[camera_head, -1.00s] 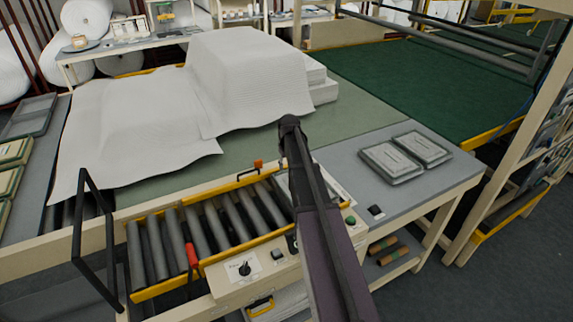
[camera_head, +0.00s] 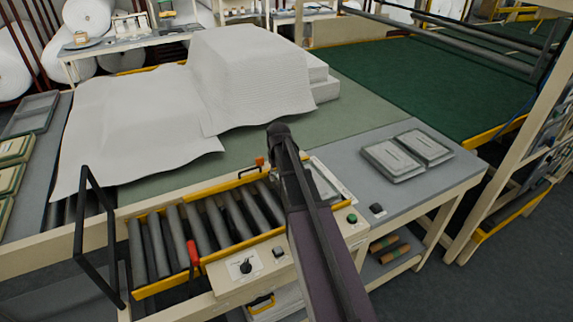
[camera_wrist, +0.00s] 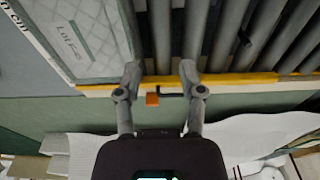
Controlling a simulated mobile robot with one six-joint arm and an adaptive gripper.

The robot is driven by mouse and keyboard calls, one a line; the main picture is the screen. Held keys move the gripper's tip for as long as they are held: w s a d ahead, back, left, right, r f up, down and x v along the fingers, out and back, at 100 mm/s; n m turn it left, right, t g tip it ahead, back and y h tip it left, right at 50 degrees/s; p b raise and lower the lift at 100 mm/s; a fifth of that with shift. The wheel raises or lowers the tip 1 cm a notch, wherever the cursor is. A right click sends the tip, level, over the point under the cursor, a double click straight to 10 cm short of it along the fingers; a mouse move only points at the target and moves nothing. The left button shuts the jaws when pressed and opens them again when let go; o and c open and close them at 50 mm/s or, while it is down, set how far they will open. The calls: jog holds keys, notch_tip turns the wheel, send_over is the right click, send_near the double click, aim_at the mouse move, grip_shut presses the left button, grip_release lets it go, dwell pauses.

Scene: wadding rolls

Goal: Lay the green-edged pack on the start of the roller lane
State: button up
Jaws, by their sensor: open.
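In the wrist view, a flat pack (camera_wrist: 75,38) with a pale quilted top, a printed lot label and a grey-green border lies at the upper left. It is beside the bare rollers, within the yellow rail's line; its underside is hidden. In the head view, my arm mostly covers this spot at the right end of the roller lane (camera_head: 205,228). My gripper (camera_wrist: 160,70) is open and empty, its fingers apart over the yellow rail near an orange tab. The gripper itself is hidden in the head view. Several packs with green edges (camera_head: 12,180) lie at the far left.
A large white wadding sheet (camera_head: 135,125) covers much of the table behind the lane. Two grey packs (camera_head: 392,160) lie on the right side table. A black bar frame (camera_head: 82,235) stands at the lane's left end. A red lever (camera_head: 193,254) rises at the front rail.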

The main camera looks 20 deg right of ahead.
jog(key=s+a+g, duration=0.1)
jog(key=s+a, duration=1.5)
jog(key=s, duration=0.3)
jog(key=shift+s, duration=0.35)
jog(key=shift+f, duration=0.1)
